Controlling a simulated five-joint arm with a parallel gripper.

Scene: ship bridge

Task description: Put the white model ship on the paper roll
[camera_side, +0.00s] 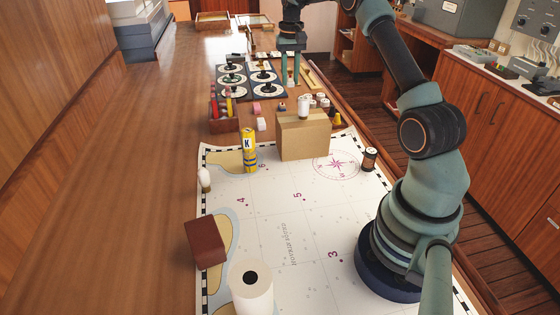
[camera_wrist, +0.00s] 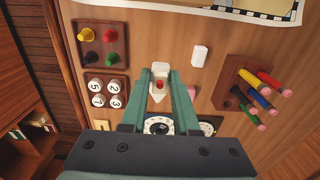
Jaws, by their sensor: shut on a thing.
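The white model ship (camera_wrist: 159,83), a small pointed hull with a red part on top, sits between the two fingers of my gripper (camera_wrist: 160,88) in the wrist view. The fingers are shut on it. In the side view my gripper (camera_side: 290,84) is at the far part of the table, behind the cardboard box, and the ship is hard to make out there. I cannot tell whether it touches the table. The paper roll (camera_side: 252,295) is a white upright cylinder with a dark hole in its top, at the near edge of the chart. It is far from my gripper.
The cardboard box (camera_side: 303,140) with a white item on top and a yellow can (camera_side: 249,150) stand between gripper and roll. A brown block (camera_side: 206,243) lies left. The chart's middle (camera_side: 290,210) is clear. A pen holder (camera_wrist: 236,80) and white block (camera_wrist: 199,55) are nearby.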

